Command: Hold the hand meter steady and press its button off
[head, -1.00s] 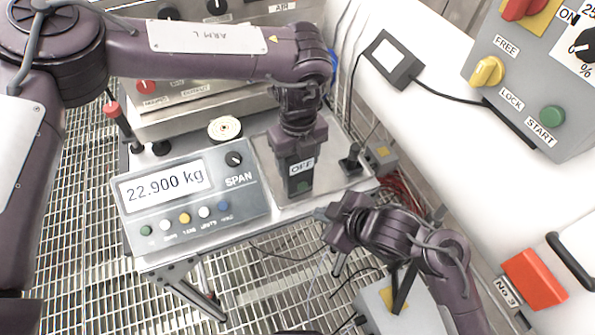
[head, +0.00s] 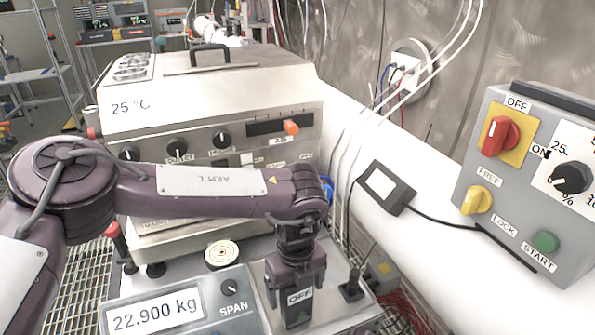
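My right gripper is out of view.
The scale display (head: 154,312) reads 22.900 kg. A steel oven-like unit (head: 215,95) stands behind my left arm. A grey control box (head: 530,190) with knobs and a green START button is at right. A small screen box (head: 384,187) with a cable lies on the white pipe.

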